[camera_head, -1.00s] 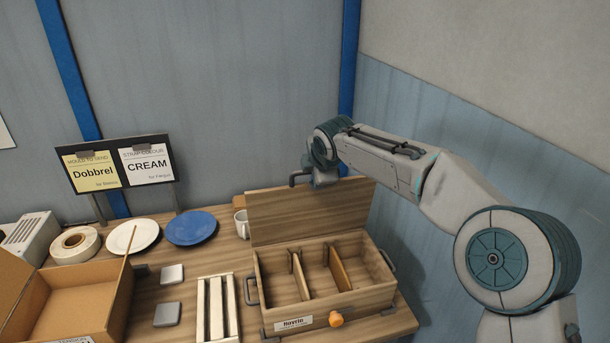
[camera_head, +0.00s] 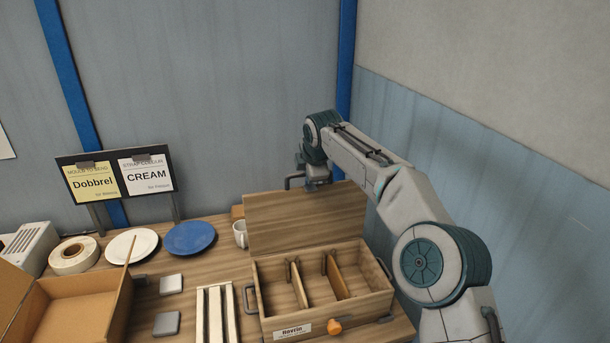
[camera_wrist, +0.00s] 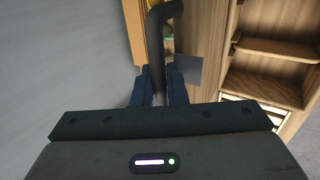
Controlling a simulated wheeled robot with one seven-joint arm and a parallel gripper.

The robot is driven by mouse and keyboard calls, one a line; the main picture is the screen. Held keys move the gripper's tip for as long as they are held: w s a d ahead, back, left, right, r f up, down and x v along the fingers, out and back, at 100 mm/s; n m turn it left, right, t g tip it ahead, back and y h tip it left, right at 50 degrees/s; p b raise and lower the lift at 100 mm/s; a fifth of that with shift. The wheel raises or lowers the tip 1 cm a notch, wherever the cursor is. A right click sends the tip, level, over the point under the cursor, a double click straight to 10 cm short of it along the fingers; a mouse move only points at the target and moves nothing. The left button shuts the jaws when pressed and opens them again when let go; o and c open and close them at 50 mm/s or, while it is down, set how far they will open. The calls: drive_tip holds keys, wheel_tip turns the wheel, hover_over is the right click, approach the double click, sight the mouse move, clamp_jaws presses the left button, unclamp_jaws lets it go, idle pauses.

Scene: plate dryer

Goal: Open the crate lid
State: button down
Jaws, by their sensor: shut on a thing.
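The wooden crate (camera_head: 294,315) stands open on the table, with two dividers inside and a label and orange knob on its front. Its lid (camera_head: 305,222) is raised along the back edge, and the inside of the crate is visible. My gripper (camera_head: 312,183) is at the lid's top edge, by a dark bent handle (camera_head: 292,182). In the wrist view, my gripper's fingers (camera_wrist: 159,88) are shut on the dark handle bar (camera_wrist: 163,35). The inside of the crate (camera_wrist: 265,75) shows at the right there. The fingertips are hidden in the head view.
A white mug (camera_head: 240,234) stands left of the lid. A blue plate (camera_head: 190,238), a white plate (camera_head: 120,252) and a tape roll (camera_head: 74,256) lie at the back. An open cardboard box (camera_head: 75,305) is at the left. The walls are close behind and to the right.

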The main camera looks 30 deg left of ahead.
drive_tip(key=c, duration=1.5)
unclamp_jaws()
drive_tip(key=shift+d+f, duration=0.1)
drive_tip(key=b+v, duration=0.2)
drive_tip(key=v, duration=1.2)
drive_tip(key=shift+b, duration=0.3)
